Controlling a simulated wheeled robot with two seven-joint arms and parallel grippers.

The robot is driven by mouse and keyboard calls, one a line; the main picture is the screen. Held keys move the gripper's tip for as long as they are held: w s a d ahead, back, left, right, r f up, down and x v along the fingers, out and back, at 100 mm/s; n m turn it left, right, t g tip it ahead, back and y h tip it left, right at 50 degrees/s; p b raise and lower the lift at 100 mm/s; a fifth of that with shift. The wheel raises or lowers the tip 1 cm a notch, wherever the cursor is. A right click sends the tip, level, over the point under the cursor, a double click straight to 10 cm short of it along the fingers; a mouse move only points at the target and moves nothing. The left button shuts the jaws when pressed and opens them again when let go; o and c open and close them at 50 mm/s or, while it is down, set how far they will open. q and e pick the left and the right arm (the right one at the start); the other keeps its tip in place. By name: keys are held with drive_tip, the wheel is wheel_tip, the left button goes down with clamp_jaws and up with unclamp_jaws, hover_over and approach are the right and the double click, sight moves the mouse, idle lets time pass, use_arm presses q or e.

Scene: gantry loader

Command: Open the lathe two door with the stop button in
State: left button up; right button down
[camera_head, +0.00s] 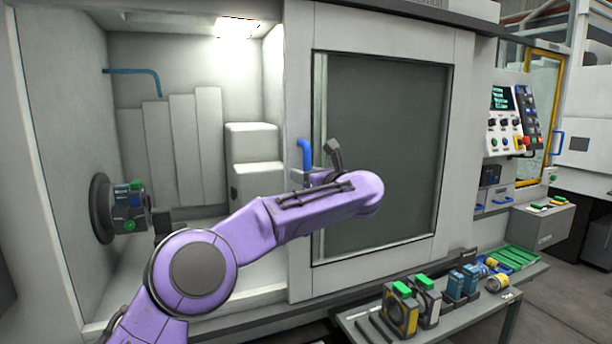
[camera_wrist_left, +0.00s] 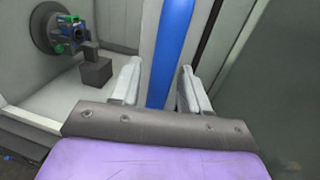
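The lathe's sliding door (camera_head: 295,240) has a dark window and a blue upright handle (camera_head: 305,153) at its left edge. The door stands to the right, and the chamber left of it is open to view. My left gripper (camera_head: 312,174) is at the handle, partly hidden behind my purple arm. In the left wrist view, the blue handle (camera_wrist_left: 170,55) passes between the two fingers of my left gripper (camera_wrist_left: 158,85), with a gap on the left side. The control panel (camera_head: 512,125) carries a red button (camera_head: 525,141); I cannot tell whether it is pressed in. My right gripper is not in view.
A chuck (camera_head: 103,208) holding a part sits in the chamber at left; it also shows in the left wrist view (camera_wrist_left: 50,28). A low bench (camera_head: 460,322) with several parts and a green tray (camera_head: 515,257) stands in front at right. A yellow-framed door (camera_head: 543,115) is farther right.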

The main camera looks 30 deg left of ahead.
use_arm(q)
drive_tip(key=b+v, duration=0.3)
drive_tip(key=v, duration=0.7)
drive_tip(key=shift+d+b, duration=0.25)
drive_tip(key=shift+b, duration=0.1)
drive_tip(key=shift+s, duration=0.1)
